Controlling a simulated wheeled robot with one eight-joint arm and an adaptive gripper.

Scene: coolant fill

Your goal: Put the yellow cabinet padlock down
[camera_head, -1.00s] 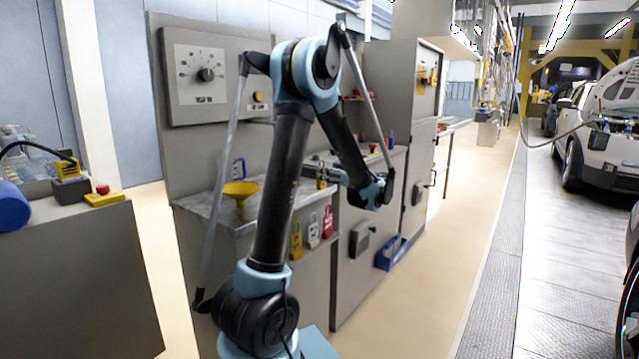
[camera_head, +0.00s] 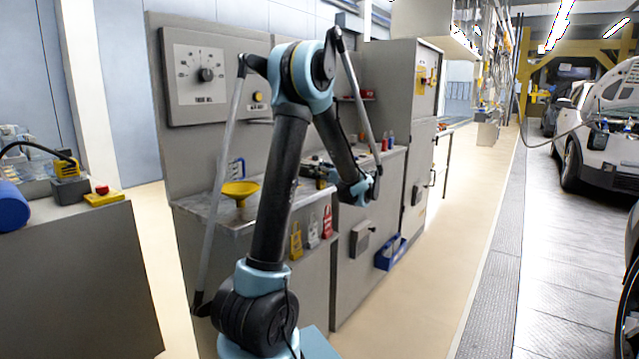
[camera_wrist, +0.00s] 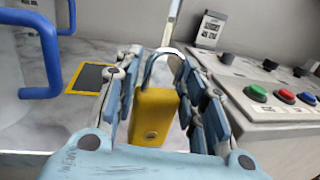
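The yellow padlock (camera_wrist: 153,116) is in the middle of the wrist view, upright, with its grey shackle upward. The blue-grey finger pads of my gripper (camera_wrist: 160,92) flank it closely on both sides and look closed on it. The padlock's lower end is near the grey worktop, but I cannot tell whether it touches. A black square with a yellow border (camera_wrist: 90,77) lies flat on the worktop to the left of the padlock.
A control box with green, red and blue buttons (camera_wrist: 284,96) stands close on the right. A blue-handled item (camera_wrist: 45,60) is on the left.

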